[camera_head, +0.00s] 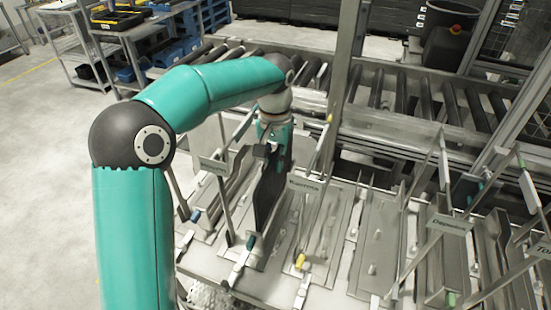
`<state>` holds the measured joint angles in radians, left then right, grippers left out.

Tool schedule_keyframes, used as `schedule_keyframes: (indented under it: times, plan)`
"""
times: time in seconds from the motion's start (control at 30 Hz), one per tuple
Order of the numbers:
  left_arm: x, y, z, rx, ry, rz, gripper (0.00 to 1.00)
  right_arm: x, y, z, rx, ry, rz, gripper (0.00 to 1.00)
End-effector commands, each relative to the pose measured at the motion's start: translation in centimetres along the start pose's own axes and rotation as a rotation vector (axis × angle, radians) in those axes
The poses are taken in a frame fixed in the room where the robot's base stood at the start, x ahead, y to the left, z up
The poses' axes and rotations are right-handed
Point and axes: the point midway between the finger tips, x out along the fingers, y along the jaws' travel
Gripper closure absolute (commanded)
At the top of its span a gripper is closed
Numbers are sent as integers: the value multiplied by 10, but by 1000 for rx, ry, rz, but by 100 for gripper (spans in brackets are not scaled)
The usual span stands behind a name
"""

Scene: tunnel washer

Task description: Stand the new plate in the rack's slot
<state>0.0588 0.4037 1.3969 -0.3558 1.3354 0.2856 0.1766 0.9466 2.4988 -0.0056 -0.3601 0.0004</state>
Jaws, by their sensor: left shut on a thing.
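My left arm comes in from the left and bends down over the metal bench. My left gripper (272,150) points down and is shut on a dark, thin plate (268,195). The plate hangs upright below the fingers, between two small hanging signs. I cannot tell whether its lower edge touches the metal bed beneath it. The gripper's fingers are partly hidden by its own body. I cannot pick out the rack's slot for certain. My right gripper is not in view.
Thin upright rods with signs (450,223) stand around the bench (375,235). Clamps with yellow and green tips (301,262) lie at its front. A roller conveyor (400,90) runs behind. A shelf cart (110,40) stands at upper left, beside clear floor.

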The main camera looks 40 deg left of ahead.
Motion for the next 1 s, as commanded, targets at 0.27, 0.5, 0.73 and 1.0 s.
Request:
schedule_keyframes:
  times: [0.27, 0.5, 0.73, 1.0]
  plan:
    - [21, 0, 0, -1, 2, 0, 100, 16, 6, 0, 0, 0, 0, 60]
    - [38, 0, 0, -1, 2, -1, 100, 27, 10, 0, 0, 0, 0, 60]
    - [52, 0, 1, 0, 2, -2, 100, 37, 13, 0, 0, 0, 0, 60]
    - [60, 0, 1, 0, 3, -2, 100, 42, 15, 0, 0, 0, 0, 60]
